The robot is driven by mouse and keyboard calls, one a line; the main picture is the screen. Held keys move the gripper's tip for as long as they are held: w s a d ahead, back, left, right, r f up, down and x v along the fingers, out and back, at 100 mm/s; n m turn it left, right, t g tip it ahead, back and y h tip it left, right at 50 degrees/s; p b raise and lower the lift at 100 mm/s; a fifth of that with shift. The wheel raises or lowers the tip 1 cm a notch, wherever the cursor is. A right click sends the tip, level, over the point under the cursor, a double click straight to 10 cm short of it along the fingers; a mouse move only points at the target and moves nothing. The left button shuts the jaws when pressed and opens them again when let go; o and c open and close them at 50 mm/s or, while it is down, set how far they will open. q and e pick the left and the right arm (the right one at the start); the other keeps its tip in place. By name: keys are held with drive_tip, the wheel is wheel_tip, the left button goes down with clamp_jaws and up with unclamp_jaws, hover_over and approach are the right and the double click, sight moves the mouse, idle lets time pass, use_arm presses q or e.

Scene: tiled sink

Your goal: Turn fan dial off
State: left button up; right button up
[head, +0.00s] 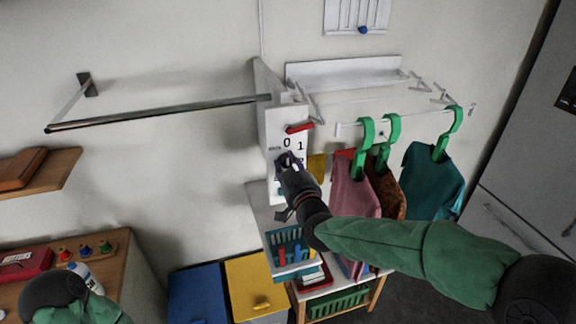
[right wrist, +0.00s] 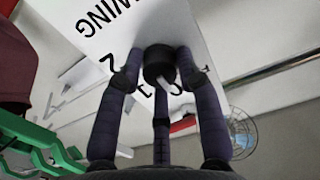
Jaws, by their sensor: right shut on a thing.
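A white control panel (head: 284,122) on the wall unit carries printed numbers, with 0 and 1 readable in the head view. My right gripper (head: 287,162) is at the panel, just below these numbers, and hides the dial there. In the right wrist view, the black round dial (right wrist: 159,62) has a white pointer (right wrist: 171,86) directed down and right. I cannot tell which number it points to. The right gripper's fingers (right wrist: 160,84) are closed around the dial. A wire fan guard (right wrist: 241,133) shows beyond the fingers. My left gripper is out of view; only part of my left arm shows.
A red lever (head: 299,128) is above the numbers on the panel. Clothes on green hangers (head: 388,135) hang close to the right of it. A metal rail (head: 160,113) extends left. A teal basket (head: 284,245) stands below, beside yellow (head: 256,285) and blue (head: 197,294) bins.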

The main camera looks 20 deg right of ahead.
drive_tip(key=o, duration=1.1)
drive_tip(key=shift+o, duration=0.2)
drive_tip(key=s, duration=1.2)
drive_tip(key=shift+d, duration=0.2)
drive_tip(key=shift+f, duration=0.1)
